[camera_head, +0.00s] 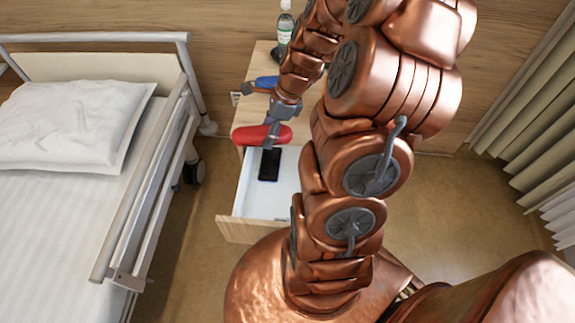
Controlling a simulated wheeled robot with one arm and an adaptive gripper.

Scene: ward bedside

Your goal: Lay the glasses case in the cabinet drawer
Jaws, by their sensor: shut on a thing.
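The red, rounded glasses case (250,136) is in my gripper (272,138), which is shut on it. They are over the back end of the open cabinet drawer (240,202), near the front edge of the cabinet top. The drawer is pulled out and has a white inside and a wooden front. My arm hides the drawer's right part. How high the case is above the drawer is hard to tell.
A black phone-like thing (269,165) lies in the drawer towards the back. A blue item (265,82) and a bottle with a green label (284,30) stand on the cabinet top (262,58). The bed with its side rail (140,190) is at left.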

